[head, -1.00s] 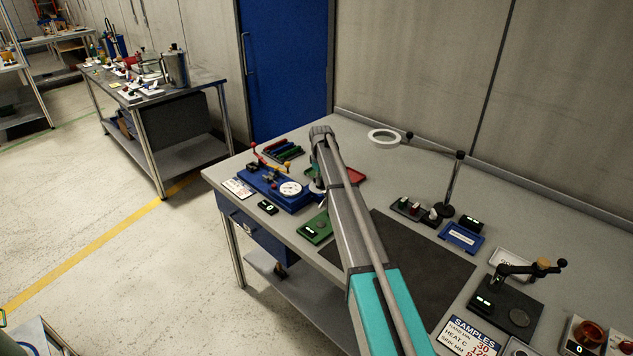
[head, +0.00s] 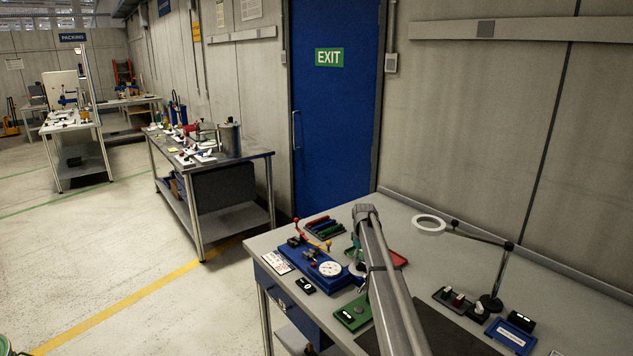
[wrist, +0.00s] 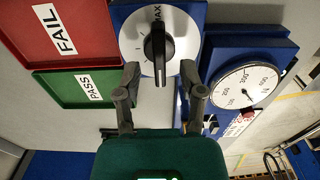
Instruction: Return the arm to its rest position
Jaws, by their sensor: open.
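My gripper (wrist: 160,72) is open in the wrist view. Its two dark fingers stand apart, with nothing visible held between them. A black knob (wrist: 156,47) on a white dial appears just beyond and between the fingertips; I cannot tell whether they touch it. In the head view my grey arm reaches out over the bench, near a blue fixture with a white gauge (head: 330,269).
In the wrist view, a red FAIL tray (wrist: 62,40) and green PASS tray (wrist: 84,88) lie left, and the gauge (wrist: 247,86) right. In the head view, a ring lamp (head: 430,224) and blue tray (head: 510,336) stand right of my arm. The bench's back strip is clear.

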